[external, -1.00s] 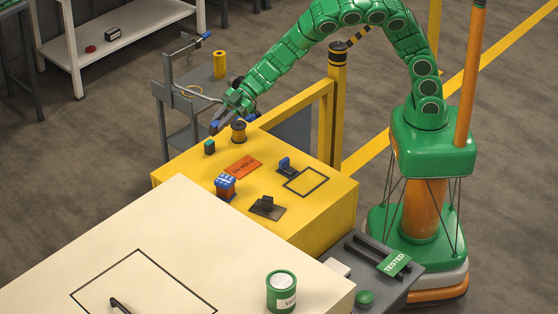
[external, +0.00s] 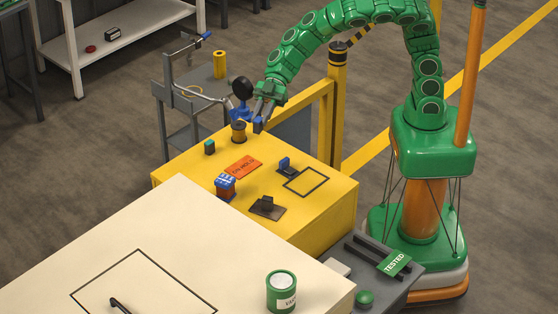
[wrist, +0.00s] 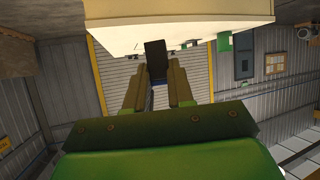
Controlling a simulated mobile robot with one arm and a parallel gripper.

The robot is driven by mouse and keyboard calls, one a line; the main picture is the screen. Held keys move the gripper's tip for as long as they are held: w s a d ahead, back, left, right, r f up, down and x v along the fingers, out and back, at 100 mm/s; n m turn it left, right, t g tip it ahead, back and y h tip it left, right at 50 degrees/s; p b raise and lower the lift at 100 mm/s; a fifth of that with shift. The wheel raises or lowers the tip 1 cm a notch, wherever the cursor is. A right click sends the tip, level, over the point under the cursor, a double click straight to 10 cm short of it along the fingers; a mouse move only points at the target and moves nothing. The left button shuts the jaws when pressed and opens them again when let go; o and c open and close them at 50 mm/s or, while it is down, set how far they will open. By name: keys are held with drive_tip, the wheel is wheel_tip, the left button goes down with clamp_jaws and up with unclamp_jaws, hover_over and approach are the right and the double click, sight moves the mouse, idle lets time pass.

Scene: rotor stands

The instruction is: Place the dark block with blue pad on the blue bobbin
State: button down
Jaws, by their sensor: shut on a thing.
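The block's blue end (external: 258,125) shows below the fingers in the external view. In the wrist view the dark block (wrist: 155,58) stands out between the two fingers (wrist: 155,90), with its pad hidden. The blue bobbin (external: 226,183), with blue ends and a brown middle, stands on the yellow table near the pale table, left of and nearer than my gripper.
A copper-coloured bobbin (external: 238,132) and a small dark block with a green top (external: 209,147) stand nearby. An orange sign (external: 243,167), a dark piece with blue (external: 285,165) and a dark stand (external: 266,207) lie nearer. A black ball over a blue base (external: 241,90) is behind.

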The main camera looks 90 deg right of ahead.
drive_tip(key=s, duration=0.2)
hover_over(224, 184)
drive_tip(key=s+d, duration=0.1)
drive_tip(key=d, duration=0.4)
drive_tip(key=shift+f, duration=4.7)
drive_tip(key=shift+a+f+g, duration=0.15)
drive_tip(key=shift+f+g, duration=0.05)
drive_tip(key=shift+f, duration=0.6)
drive_tip(key=shift+a+f+g, duration=0.1)
drive_tip(key=shift+f+g, duration=0.1)
drive_tip(key=shift+f, duration=0.6)
drive_tip(key=shift+f, duration=0.1)
drive_tip(key=c, duration=1)
unclamp_jaws()
